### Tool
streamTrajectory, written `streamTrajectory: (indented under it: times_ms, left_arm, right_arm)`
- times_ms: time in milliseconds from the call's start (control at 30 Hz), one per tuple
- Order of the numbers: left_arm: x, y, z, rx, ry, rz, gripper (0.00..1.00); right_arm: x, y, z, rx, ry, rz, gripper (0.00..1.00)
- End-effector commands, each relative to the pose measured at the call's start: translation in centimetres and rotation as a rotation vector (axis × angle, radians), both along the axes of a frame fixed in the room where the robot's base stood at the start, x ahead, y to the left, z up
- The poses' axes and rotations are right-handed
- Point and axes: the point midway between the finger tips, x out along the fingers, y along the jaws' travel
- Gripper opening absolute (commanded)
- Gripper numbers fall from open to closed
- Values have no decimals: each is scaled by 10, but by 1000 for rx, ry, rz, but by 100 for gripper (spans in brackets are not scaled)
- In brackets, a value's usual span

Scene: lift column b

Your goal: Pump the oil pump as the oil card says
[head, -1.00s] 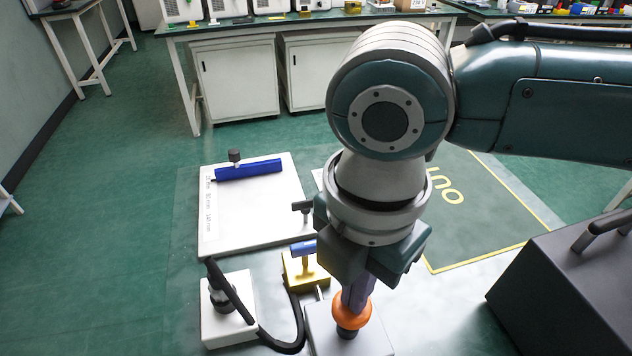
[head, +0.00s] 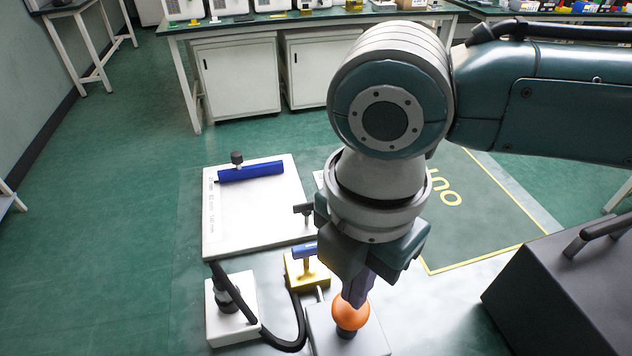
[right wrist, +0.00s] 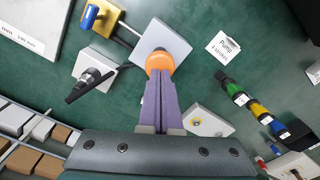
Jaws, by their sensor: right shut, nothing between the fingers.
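The oil pump has an orange knob (head: 350,315) on a light grey square base (head: 372,343). My right gripper (head: 355,302) points down with its purple fingers shut and empty, tips at the top of the knob. In the right wrist view the fingertips lie against the knob (right wrist: 159,61) in the picture; whether they touch it I cannot tell. A white card (right wrist: 223,46) there reads "Pump", with a smaller line that looks like "4 strokes". My left gripper is not in view.
A yellow block with a blue handle (head: 303,250) stands behind the pump. A white base with a black lever (head: 232,297) is to its left, with a black hose between. A white board (head: 250,220) carries a blue bar. A dark box (head: 570,290) stands at right.

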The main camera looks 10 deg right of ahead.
Motion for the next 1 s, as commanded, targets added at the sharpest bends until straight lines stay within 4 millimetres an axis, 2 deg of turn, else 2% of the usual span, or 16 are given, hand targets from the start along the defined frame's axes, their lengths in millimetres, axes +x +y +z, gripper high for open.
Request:
streamTrajectory:
  times_ms: [1000]
  left_arm:
    - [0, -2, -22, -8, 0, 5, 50]
  right_arm:
    - [0, 0, -33, 0, 0, 0, 0]
